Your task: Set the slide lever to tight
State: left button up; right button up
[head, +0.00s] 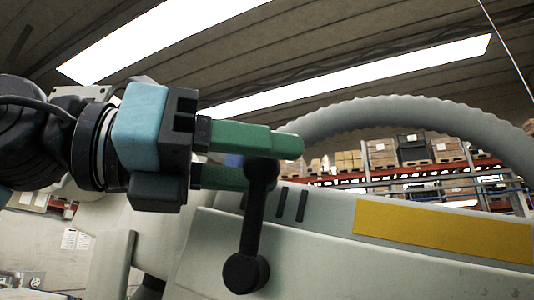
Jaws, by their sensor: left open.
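The slide lever (253,225) is a black bar with a round end at its top and a larger round hub (245,273) at its bottom. It stands nearly upright, leaning slightly to the right, on the pale machine arm. My left gripper (272,164) comes in from the left with its two green fingers open, one above the other. The lever's top end overlaps the fingertips in the head view, in front of the lower finger. I cannot tell whether they touch. Any tight or loose marking is not readable. My right gripper is not in view.
The pale housing (330,262) fills the lower right, with a yellow strip (445,230) and dark slots (291,204) beside the lever. A thick grey ribbed hose (420,112) arches behind. Shelves with boxes (445,150) stand far back. Space above the gripper looks clear.

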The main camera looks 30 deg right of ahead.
pick_arm(q)
jog(key=shift+d, duration=0.35)
grip_shut()
jog(key=shift+a, duration=0.1)
jog(key=shift+w+a+f+n+t+h, duration=0.1)
jog(key=shift+w+a+n+h, duration=0.55)
jog(key=shift+n+h, duration=0.3)
jog(key=shift+w+a+f+n+t+h, duration=0.1)
jog(key=shift+w+a+n+h, duration=0.4)
jog(key=shift+w+n+h, duration=0.35)
jog(key=shift+w+a+n+t+h, duration=0.1)
jog(key=shift+w+a+n+h, duration=0.5)
jog(key=shift+n+h, duration=0.45)
